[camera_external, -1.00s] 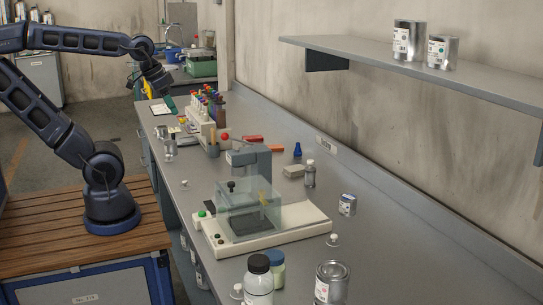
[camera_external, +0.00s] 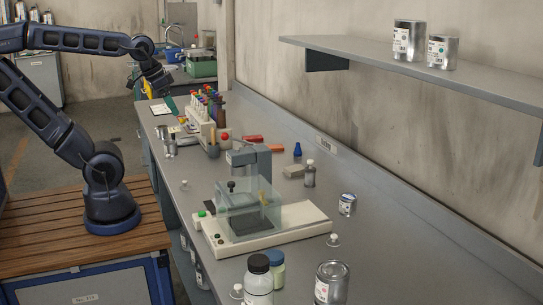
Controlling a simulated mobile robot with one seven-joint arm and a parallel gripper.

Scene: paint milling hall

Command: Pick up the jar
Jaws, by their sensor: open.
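My gripper (camera_external: 158,92) is small in the view, at the far left end of the bench, and hangs pointing down at the end of my arm. It is open, and I see nothing held in it. It is far from the jar, with most of the bench length between them. Its fingertips are hard to make out.
A balance with a clear draught shield (camera_external: 242,210) stands mid-bench, between my arm and the jar. A metal can (camera_external: 331,284) stands right of the jar. A rack of colour-capped tubes (camera_external: 205,115) stands near my gripper. Two cans (camera_external: 409,40) sit on the wall shelf (camera_external: 470,85).

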